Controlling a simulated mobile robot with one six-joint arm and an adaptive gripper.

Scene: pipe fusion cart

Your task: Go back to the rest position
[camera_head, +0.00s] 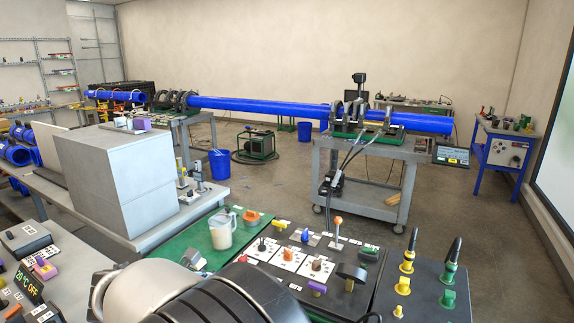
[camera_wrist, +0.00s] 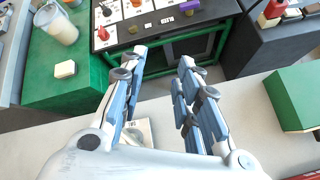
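My gripper (camera_wrist: 162,60) shows in the wrist view with its two blue-grey fingers apart and nothing between them. It points over a light grey bench top (camera_wrist: 60,125) toward a black control panel (camera_wrist: 150,28) with red, orange and purple knobs. A small pale printed item (camera_wrist: 143,127) lies behind the left finger, partly hidden. In the head view my white and black arm fills the bottom middle, and the gripper itself does not show.
The control panel (camera_head: 300,262) and a translucent jug (camera_head: 222,230) stand close in front. A large grey box (camera_head: 118,180) is at the left. Beyond, a long blue pipe (camera_head: 260,105) rests on a grey cart (camera_head: 370,150). Open floor (camera_head: 275,190) lies between.

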